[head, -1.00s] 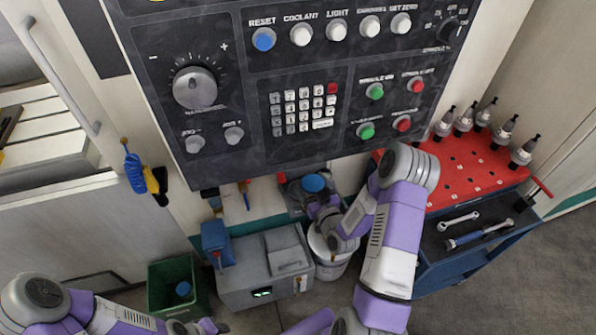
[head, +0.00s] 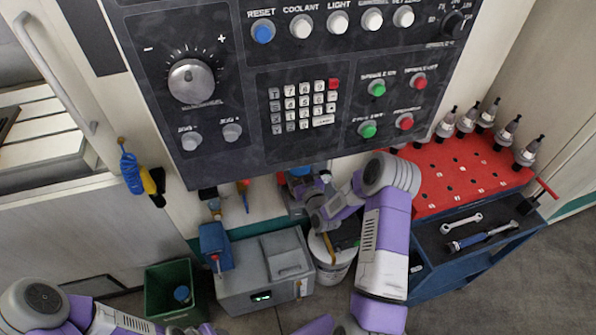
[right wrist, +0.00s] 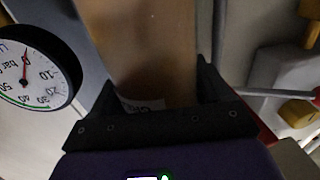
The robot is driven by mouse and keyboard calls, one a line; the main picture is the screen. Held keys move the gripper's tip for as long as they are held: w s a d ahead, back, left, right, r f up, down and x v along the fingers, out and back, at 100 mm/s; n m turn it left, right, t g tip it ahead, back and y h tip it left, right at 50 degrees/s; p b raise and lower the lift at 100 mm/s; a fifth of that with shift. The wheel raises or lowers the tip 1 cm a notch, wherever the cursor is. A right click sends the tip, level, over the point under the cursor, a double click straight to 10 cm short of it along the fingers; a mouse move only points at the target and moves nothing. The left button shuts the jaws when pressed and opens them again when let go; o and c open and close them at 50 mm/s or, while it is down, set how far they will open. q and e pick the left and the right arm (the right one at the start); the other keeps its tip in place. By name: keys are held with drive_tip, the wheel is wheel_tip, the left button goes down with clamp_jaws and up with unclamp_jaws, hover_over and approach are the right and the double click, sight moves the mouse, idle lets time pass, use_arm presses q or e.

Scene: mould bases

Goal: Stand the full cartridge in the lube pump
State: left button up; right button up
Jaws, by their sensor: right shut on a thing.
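The full cartridge (right wrist: 140,45) shows in the right wrist view as a broad amber-brown body with a pale, partly readable label low down. My right gripper (right wrist: 156,90) is shut on it, one dark finger at each side. In the head view my right gripper (head: 316,192) is beneath the control panel, mostly hidden by its own wrist, with a blue round top (head: 300,171) beside it. A round pressure gauge (right wrist: 35,62) stands left of the cartridge. The pump's seat is hidden, so I cannot tell whether the cartridge touches it. My left gripper is at the bottom edge, its fingers unclear.
The control panel (head: 225,130) overhangs the area. Below are a grey box (head: 265,280), a white bucket (head: 334,274) and a green bin (head: 160,300) holding a blue-topped item (head: 182,294). A red-topped tool cart (head: 440,178) stands right.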

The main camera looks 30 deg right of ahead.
drive_tip(key=shift+r, duration=0.1)
drive_tip(key=o, duration=1.2)
drive_tip(key=shift+c, duration=0.2)
drive_tip(key=s+a+p, duration=0.1)
drive_tip(key=s+a, duration=0.1)
drive_tip(key=s, duration=1)
drive_tip(key=s+a+f+g+y, duration=0.35)
drive_tip(key=a+f+g, duration=0.45)
drive_tip(key=a+f, duration=0.4)
drive_tip(key=s+a+f+m+g+y, duration=0.1)
drive_tip(key=s+a+f+g+y, duration=0.2)
drive_tip(key=s+a+g, duration=0.6)
drive_tip(key=s+a+f, duration=0.1)
drive_tip(key=s+a, duration=0.1)
drive_tip(key=s, duration=0.4)
drive_tip(key=shift+s, duration=0.15)
